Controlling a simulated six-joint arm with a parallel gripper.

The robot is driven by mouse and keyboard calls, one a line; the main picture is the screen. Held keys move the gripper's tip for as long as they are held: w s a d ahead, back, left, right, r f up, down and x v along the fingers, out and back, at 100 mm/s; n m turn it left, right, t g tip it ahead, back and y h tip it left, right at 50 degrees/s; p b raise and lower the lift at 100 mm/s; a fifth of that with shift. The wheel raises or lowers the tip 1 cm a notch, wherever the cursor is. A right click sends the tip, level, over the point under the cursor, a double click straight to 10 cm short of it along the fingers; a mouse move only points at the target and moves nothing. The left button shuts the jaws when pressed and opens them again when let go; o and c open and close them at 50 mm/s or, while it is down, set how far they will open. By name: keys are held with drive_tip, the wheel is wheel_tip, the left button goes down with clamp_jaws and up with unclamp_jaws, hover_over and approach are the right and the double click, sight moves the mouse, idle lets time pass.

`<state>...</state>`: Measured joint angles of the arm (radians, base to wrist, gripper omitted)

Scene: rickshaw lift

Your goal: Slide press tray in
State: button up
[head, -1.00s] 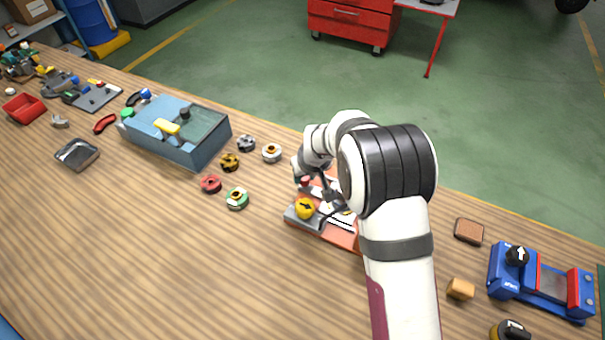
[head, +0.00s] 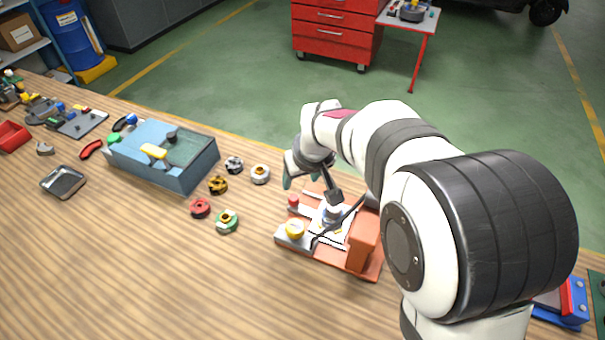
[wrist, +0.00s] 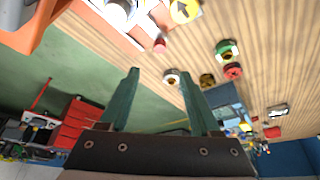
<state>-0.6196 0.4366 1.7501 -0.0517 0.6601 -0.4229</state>
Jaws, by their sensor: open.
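The press (head: 362,240) stands on the bench, with an orange base and upright block, a grey plate, a yellow round knob (head: 294,229) and a red knob (head: 293,202). Its pale tray (head: 325,227) lies between light rails beside the orange block, with a metallic round part on it; how far in it sits is unclear. In the wrist view, part of the press (wrist: 125,14) shows at the top left, with the yellow arrow knob (wrist: 184,9). My gripper (head: 288,181) is at the far side of the press, apart from it. Its green fingers (wrist: 161,72) are open and empty.
Several small round parts (head: 226,221) lie left of the press. A blue-grey box (head: 175,172) stands farther left, near a small metal tray (head: 63,182). A blue device (head: 572,308) is partly behind my arm at right. The front bench is clear.

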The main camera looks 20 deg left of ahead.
drive_tip(key=shift+v, duration=1.1)
drive_tip(key=m+g+h, duration=0.3)
drive_tip(key=m, duration=0.3)
hover_over(294, 197)
wheel_tip(294, 197, down, 15)
drive_tip(key=shift+s+r, duration=0.1)
clamp_jaws()
drive_tip(key=shift+r, duration=0.1)
idle(0.4)
